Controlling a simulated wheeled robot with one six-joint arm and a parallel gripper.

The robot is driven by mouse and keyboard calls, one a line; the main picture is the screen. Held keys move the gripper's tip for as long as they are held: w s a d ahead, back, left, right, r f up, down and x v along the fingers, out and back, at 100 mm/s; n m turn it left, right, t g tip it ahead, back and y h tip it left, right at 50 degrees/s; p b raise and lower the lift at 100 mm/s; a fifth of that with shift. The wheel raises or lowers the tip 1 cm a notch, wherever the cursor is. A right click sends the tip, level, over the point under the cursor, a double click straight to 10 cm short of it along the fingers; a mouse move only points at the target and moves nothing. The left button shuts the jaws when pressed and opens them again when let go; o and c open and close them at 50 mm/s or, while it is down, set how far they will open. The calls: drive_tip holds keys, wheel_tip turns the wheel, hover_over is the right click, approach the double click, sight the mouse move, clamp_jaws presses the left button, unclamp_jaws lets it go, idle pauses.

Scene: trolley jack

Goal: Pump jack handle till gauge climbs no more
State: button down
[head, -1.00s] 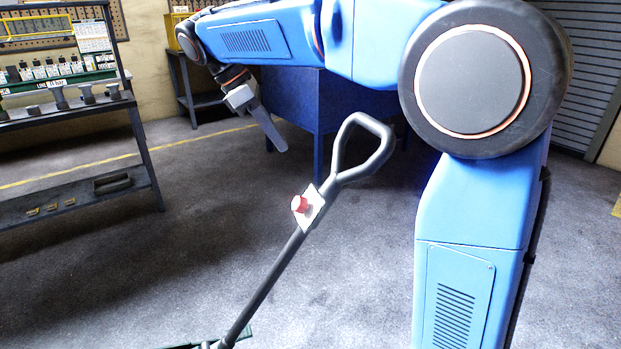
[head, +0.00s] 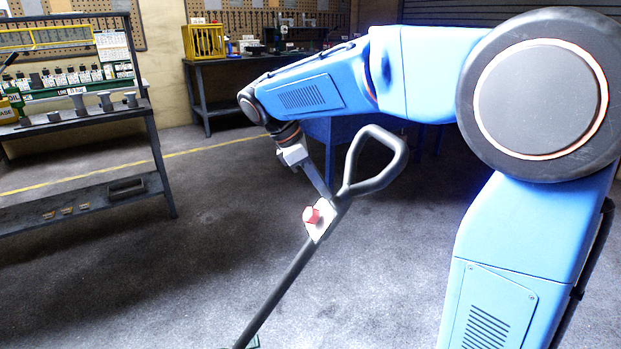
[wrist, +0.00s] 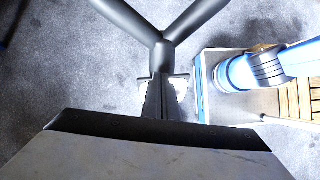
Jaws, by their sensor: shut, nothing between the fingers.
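The jack handle (head: 280,297) is a dark shaft that rises tilted to the right and ends in a closed loop grip (head: 398,165). A white plate with a red knob (head: 312,215) sits on the shaft below the loop. My gripper (head: 327,193) is shut and empty, its fingers pointing down to the handle just below the loop, beside or against it; I cannot tell if they touch. In the wrist view the shut fingers (wrist: 162,88) overlap the shaft under the handle's fork (wrist: 162,42). The gauge is not in view. Only a green sliver of the jack (head: 254,342) shows.
A shelf rack (head: 85,115) with bottles and tools stands at left. A workbench (head: 205,75) with a yellow crate (head: 203,41) is at the back. A blue cabinet (head: 345,135) stands behind the handle. The grey floor around the handle is open.

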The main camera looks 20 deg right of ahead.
drive_tip(key=shift+s+d+f, duration=0.1)
drive_tip(key=shift+d+f, duration=0.2)
drive_tip(key=shift+d, duration=0.15)
drive_tip(key=shift+d+f, duration=0.1)
drive_tip(key=shift+d, duration=0.05)
drive_tip(key=shift+d+f, duration=0.1)
drive_tip(key=shift+d, duration=0.15)
drive_tip(key=w+d+f+y, duration=0.1)
drive_tip(key=d+f+y, duration=0.5)
drive_tip(key=d+f, duration=2.3)
drive_tip(key=shift+w+f, duration=0.2)
drive_tip(key=shift+f, duration=0.1)
